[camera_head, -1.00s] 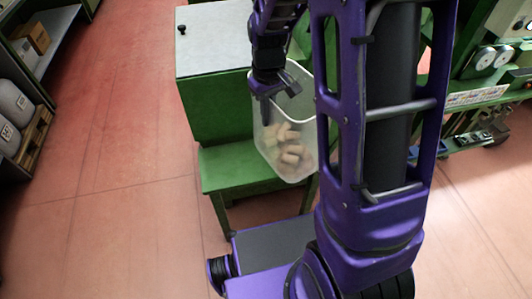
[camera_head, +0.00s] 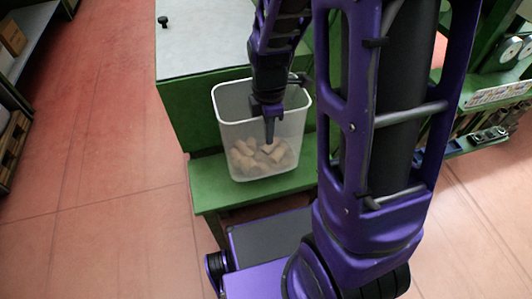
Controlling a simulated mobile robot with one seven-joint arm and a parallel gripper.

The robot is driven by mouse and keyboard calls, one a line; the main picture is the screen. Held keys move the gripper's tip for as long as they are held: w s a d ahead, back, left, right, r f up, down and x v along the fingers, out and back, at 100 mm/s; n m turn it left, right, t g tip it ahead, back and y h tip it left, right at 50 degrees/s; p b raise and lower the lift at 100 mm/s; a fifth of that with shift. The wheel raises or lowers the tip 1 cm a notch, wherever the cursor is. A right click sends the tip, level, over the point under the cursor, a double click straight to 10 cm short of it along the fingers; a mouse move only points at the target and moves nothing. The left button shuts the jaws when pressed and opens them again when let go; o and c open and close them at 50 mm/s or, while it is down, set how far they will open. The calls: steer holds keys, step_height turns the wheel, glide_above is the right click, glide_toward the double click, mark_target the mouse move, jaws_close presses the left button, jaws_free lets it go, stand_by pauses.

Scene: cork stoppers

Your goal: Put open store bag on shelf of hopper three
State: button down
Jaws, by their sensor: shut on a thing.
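A translucent white, open-topped bin (camera_head: 228,128) with several cork stoppers (camera_head: 262,157) in its bottom is the only store container I see; it does not look like a soft bag. My gripper (camera_head: 268,122) is shut on the bin's near rim, with one finger showing against the near wall. The bin is roughly upright over the green shelf (camera_head: 215,194) at the front of a green hopper cabinet (camera_head: 190,110). I cannot tell whether its base touches the shelf. No hopper number is visible. My arm hides part of the cabinet and the shelf's right end.
The cabinet has a pale grey top (camera_head: 205,40) with a small black knob (camera_head: 163,21). A green machine (camera_head: 490,85) stands at the right. Storage racks (camera_head: 25,50) stand at the far left. The red floor between the racks and cabinet is clear.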

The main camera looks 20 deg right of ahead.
steer(key=shift+f+b, duration=0.55)
steer(key=shift+f, duration=2.3)
steer(key=shift+f, duration=0.2)
steer(key=c, duration=1)
jaws_free()
steer(key=shift+r, duration=0.1)
step_height(320, 180, up, 12)
steer(key=p, duration=0.2)
steer(key=shift+r+p, duration=0.1)
steer(key=shift+p, duration=0.25)
steer(key=shift+w, duration=0.1)
